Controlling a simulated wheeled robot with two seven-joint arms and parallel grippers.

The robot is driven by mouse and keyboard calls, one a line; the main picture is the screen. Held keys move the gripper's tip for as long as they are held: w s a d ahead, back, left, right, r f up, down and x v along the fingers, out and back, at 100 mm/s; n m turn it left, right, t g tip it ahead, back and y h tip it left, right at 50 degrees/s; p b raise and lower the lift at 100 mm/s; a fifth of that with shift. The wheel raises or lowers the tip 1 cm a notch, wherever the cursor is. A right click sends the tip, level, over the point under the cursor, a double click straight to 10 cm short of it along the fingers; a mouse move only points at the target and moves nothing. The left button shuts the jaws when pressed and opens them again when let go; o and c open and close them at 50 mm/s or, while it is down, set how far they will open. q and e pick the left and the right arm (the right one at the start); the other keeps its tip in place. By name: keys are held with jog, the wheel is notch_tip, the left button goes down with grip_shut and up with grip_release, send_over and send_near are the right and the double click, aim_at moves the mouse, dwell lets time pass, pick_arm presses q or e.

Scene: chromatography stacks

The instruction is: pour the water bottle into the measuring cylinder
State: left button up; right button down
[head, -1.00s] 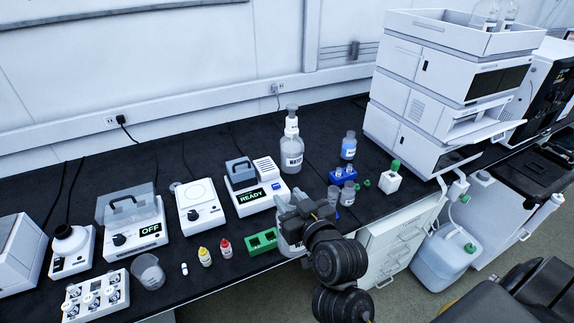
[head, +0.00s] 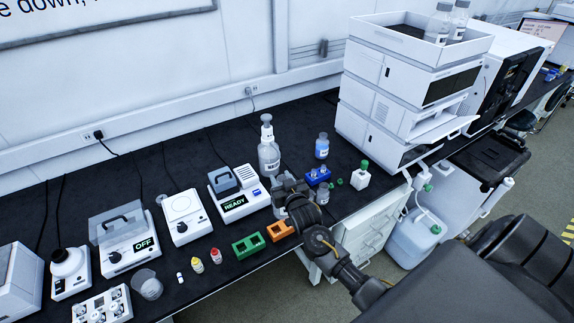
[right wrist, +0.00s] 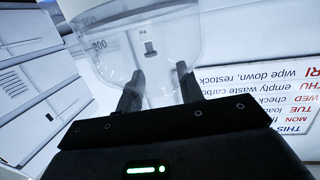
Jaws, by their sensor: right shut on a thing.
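My right gripper (head: 292,193) is shut on a clear vessel (head: 301,213), near the bench's front edge. The right wrist view shows the clear vessel (right wrist: 150,50) with graduation marks, between the two dark fingers (right wrist: 158,92). Its upper part is cut off there, so I cannot tell for sure that it is the water bottle. A tall clear bottle (head: 269,158) with a white label stands upright behind the gripper. I cannot make out a measuring cylinder for certain. My left gripper is not in view.
An orange rack (head: 280,231) and a green rack (head: 248,246) sit left of the gripper. A blue-liquid bottle (head: 322,146), a blue rack (head: 318,176) and a green-capped white bottle (head: 362,176) stand right. The white chromatography stack (head: 405,95) rises behind them.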

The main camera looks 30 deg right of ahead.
jog(key=shift+w+d+f+p, duration=0.15)
jog(key=shift+w+d+p, duration=0.1)
jog(key=shift+d, duration=0.45)
jog(key=shift+w+d+f+p, duration=0.1)
jog(key=shift+w+d+p, duration=0.15)
jog(key=shift+d, duration=0.45)
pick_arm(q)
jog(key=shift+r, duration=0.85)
pick_arm(e)
jog(key=shift+f, duration=0.15)
pick_arm(q)
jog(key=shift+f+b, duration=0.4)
jog(key=shift+b, duration=0.05)
pick_arm(e)
jog(key=d+f+m, duration=0.1)
jog(key=f+m, duration=0.1)
jog(key=d+f+m+y, duration=0.1)
jog(key=d+f, duration=0.1)
jog(key=shift+s+d+f+m, duration=0.1)
jog(key=shift+d+m, duration=0.15)
jog(key=shift+m, duration=0.15)
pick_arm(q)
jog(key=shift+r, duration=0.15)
pick_arm(e)
jog(key=shift+s, duration=0.1)
jog(key=shift+d, duration=0.1)
jog(key=shift+d+f+m+g, duration=0.2)
jog(key=shift+m+g, duration=0.1)
